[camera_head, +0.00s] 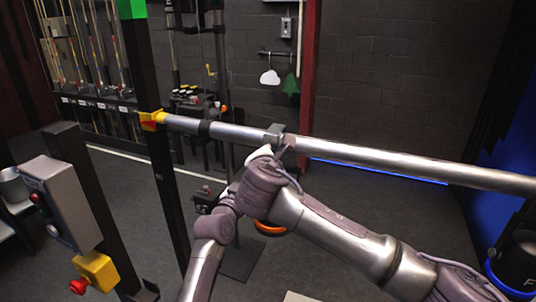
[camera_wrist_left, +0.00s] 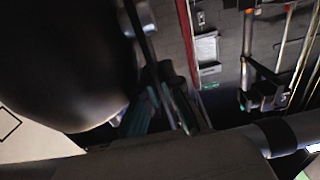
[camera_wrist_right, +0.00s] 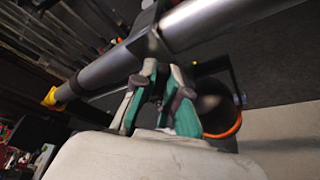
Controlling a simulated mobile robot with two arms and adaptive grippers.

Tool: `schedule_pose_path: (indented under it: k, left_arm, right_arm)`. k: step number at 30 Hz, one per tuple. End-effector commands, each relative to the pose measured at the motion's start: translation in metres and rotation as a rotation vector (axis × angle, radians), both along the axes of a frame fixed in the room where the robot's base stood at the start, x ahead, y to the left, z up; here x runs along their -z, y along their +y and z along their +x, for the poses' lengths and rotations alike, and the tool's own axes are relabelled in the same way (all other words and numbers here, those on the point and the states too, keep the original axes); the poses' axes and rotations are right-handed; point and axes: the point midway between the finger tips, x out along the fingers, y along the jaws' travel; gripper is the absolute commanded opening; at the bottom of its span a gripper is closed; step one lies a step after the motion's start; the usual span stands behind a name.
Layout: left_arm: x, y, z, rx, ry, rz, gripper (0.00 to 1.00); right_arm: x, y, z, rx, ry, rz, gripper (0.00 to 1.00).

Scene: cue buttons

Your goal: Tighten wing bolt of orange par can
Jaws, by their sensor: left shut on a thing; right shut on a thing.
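The orange par can is a dark can with an orange rim (camera_head: 270,228), hanging below the silver pipe (camera_head: 370,164) and mostly hidden by my arm in the head view. Its orange rim also shows in the right wrist view (camera_wrist_right: 226,131). A grey clamp (camera_head: 275,131) sits on the pipe above it. My right gripper (camera_wrist_right: 160,98) is shut just under the clamp, where the wing bolt is mostly hidden between its fingers. My left gripper (camera_wrist_left: 168,112) is shut beside a large dark rounded body, probably the can; the contact is unclear.
A yellow bracket (camera_head: 152,120) joins the pipe to a black post (camera_head: 150,70). A grey control box (camera_head: 58,200) and a yellow box with a red button (camera_head: 95,270) stand at left. A blue-rimmed can (camera_head: 516,262) is at lower right. Open floor lies behind the pipe.

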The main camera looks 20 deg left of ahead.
Motion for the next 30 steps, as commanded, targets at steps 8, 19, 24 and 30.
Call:
schedule_pose_path:
  k: [8,19,24,30]
  left_arm:
    - [0.0004,0.0003,0.0000,0.000,0.001,0.000,0.00]
    - [0.0004,0.0004,0.0000,-0.001,0.001,0.000,0.00]
    - [0.0005,0.0005,0.0000,-0.001,0.001,0.000,0.00]
    - [0.0005,0.0004,0.0000,-0.001,0.001,0.000,0.00]
  right_arm:
    - [0.0018,-0.0006,-0.0003,-0.001,0.000,0.081,0.00]
    - [0.0016,-0.0011,-0.0001,-0.001,-0.001,0.093,0.00]
    - [0.0016,-0.0011,-0.0001,-0.001,-0.001,0.093,0.22]
    - [0.0014,-0.0010,-0.0001,0.000,-0.002,0.092,0.38]
